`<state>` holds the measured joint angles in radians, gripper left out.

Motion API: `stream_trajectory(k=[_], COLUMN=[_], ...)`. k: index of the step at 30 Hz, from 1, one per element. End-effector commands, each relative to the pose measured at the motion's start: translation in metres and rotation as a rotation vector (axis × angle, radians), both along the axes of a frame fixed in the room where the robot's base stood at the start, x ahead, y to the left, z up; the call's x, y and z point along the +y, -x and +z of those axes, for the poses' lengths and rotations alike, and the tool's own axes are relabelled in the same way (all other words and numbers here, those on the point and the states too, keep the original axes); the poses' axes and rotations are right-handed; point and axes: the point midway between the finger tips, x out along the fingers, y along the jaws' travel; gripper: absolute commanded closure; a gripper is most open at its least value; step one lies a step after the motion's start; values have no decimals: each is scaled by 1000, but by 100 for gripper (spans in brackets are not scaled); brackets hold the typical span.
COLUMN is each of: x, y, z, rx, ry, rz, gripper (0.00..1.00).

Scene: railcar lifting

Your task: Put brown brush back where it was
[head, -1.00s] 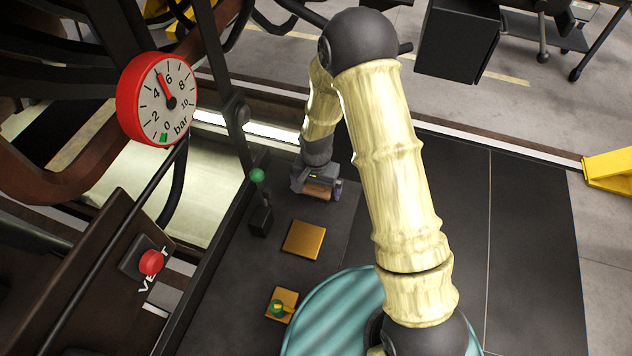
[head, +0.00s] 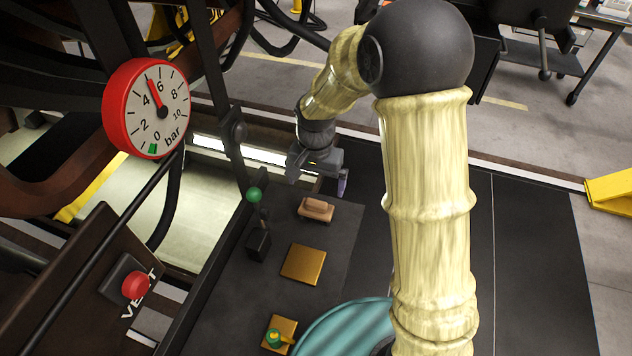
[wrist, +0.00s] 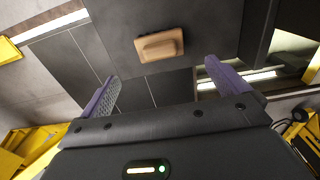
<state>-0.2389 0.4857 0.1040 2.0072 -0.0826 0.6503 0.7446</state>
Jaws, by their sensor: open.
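The brown brush (head: 316,209) lies on the dark bench surface, behind a square brass-coloured plate (head: 303,264). It also shows in the wrist view (wrist: 159,46), beyond and between the fingers, touching neither. My gripper (head: 318,178) is above and behind the brush in the head view, apart from it. In the wrist view its two purple fingers (wrist: 170,85) are spread wide with nothing between them.
A lever with a green knob (head: 254,195) stands left of the brush. A second small plate carries a green and yellow fitting (head: 274,338). A teal ribbed round thing (head: 340,335) is at the front. A red gauge (head: 147,108) and red VENT button (head: 135,286) are at left.

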Motion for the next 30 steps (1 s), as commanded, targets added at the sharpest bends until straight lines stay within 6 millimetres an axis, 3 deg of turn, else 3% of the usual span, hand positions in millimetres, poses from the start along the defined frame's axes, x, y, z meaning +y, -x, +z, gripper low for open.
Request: stream_trajectory(k=[23, 26, 30], x=[0, -6, -35], y=[0, 3, 19], z=[5, 9, 22], rx=[0, -9, -47], ry=[0, -2, -5], rz=[0, 10, 67], gripper=[0, 0, 0])
